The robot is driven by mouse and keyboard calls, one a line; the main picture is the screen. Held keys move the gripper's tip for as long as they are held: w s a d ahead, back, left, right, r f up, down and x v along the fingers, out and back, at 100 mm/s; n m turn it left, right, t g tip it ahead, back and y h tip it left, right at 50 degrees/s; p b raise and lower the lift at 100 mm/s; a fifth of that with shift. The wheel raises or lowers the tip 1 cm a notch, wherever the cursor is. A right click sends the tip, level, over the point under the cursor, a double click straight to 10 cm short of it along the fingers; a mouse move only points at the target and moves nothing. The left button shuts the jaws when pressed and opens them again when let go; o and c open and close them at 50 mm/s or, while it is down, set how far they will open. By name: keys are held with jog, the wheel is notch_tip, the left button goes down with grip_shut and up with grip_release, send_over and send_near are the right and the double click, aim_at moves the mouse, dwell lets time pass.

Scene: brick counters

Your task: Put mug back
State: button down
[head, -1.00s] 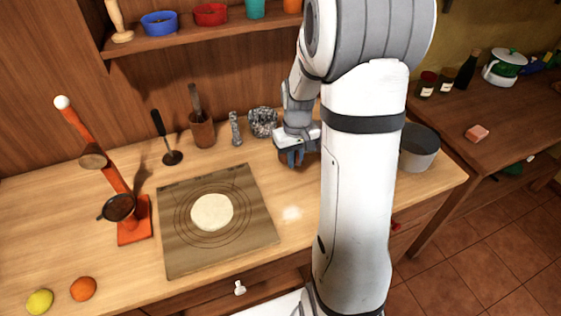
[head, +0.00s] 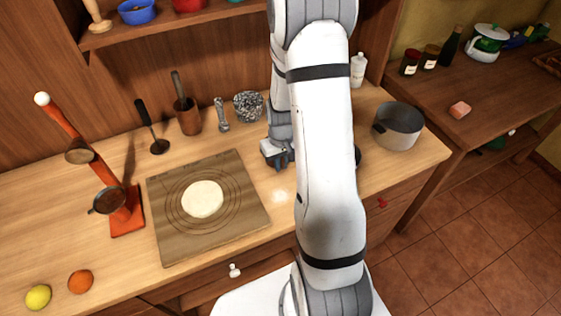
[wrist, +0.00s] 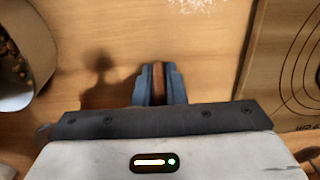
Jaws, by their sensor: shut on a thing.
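My gripper (head: 281,160) is over the counter, right of the pastry board, and partly hidden by my arm in the head view. In the wrist view my gripper (wrist: 158,84) has its blue fingers closed on a narrow brown thing (wrist: 158,80). Only a thin strip of it shows, so I cannot tell whether it is part of the mug. No other mug is clearly in view. The counter (wrist: 130,30) shows beneath, with a shadow left of the fingers.
The pastry board (head: 165,240) with dough (head: 203,198) lies left of my gripper. A stone bowl (head: 248,106) and pestle (head: 221,115) stand behind. A grey pot (head: 398,126) is right. A container with brown bits (wrist: 35,60) is close by in the wrist view. The shelf (head: 180,20) is above.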

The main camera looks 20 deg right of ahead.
jog(key=shift+f, duration=0.1)
jog(key=c, duration=1.9)
grip_release()
jog(key=shift+c, duration=0.2)
jog(key=o, duration=0.4)
jog(key=shift+o, duration=0.2)
notch_tip(320, 180, up, 12)
jog(key=shift+b, duration=0.75)
jog(key=s+a+r+t, duration=0.1)
jog(key=s+a+r, duration=0.4)
jog(key=s, duration=0.3)
jog(key=s+a+r+t, duration=0.2)
jog(key=s+a+r, duration=0.3)
jog(key=s+r, duration=0.3)
jog(key=shift+s+a+r+t, duration=0.25)
jog(key=shift+s+a+t, duration=0.05)
jog(key=shift+s, duration=0.25)
